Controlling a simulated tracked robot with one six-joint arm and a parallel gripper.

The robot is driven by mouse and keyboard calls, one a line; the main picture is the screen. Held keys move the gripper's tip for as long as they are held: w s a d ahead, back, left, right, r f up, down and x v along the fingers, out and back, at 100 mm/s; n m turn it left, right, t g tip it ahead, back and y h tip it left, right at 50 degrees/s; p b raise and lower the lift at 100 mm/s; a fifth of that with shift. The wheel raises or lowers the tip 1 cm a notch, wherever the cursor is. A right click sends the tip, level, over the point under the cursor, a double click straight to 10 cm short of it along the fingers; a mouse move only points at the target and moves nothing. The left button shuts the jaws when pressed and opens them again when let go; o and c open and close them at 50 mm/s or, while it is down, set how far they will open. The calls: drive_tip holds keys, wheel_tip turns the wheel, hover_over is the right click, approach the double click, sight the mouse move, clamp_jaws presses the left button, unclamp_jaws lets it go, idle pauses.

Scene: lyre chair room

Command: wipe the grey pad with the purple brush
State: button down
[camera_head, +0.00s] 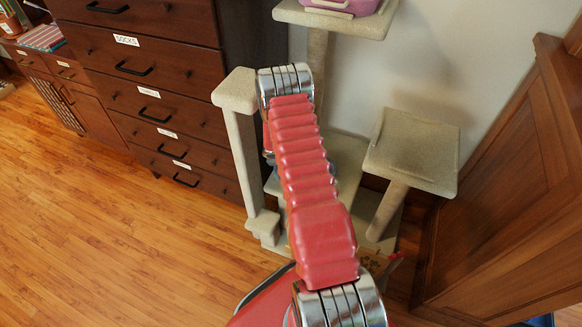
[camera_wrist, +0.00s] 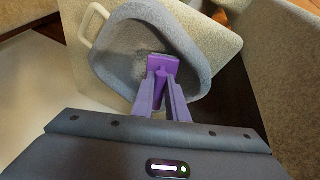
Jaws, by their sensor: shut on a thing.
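In the wrist view, my gripper (camera_wrist: 163,84) is shut on the purple brush (camera_wrist: 164,64). The brush's block-shaped head points away from my gripper, over a grey, speckled pad-like surface (camera_wrist: 122,68) inside a shallow, rounded basin. I cannot tell whether the brush touches that surface. In the head view, my arm runs up the middle and my gripper does not show.
A beige cat tree (camera_head: 410,150) with posts and platforms stands around my arm. A pinkish-purple container (camera_head: 342,6) sits on its top platform. A dark drawer chest (camera_head: 150,75) is at left, and wooden panelling (camera_head: 510,190) at right. The wooden floor (camera_head: 90,230) at lower left is clear.

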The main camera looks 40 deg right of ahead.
drive_tip(key=shift+s+r, duration=0.1)
drive_tip(key=shift+s, duration=0.45)
drive_tip(key=shift+d, duration=0.1)
drive_tip(key=shift+w+d, duration=0.15)
drive_tip(key=shift+d, duration=1.7)
drive_tip(key=shift+w+d+r, duration=0.15)
drive_tip(key=shift+d, duration=1.7)
drive_tip(key=shift+d, duration=0.15)
drive_tip(key=d, duration=0.3)
drive_tip(key=shift+w+d+r, duration=0.1)
drive_tip(key=shift+w+d, duration=0.05)
drive_tip(key=shift+d, duration=0.1)
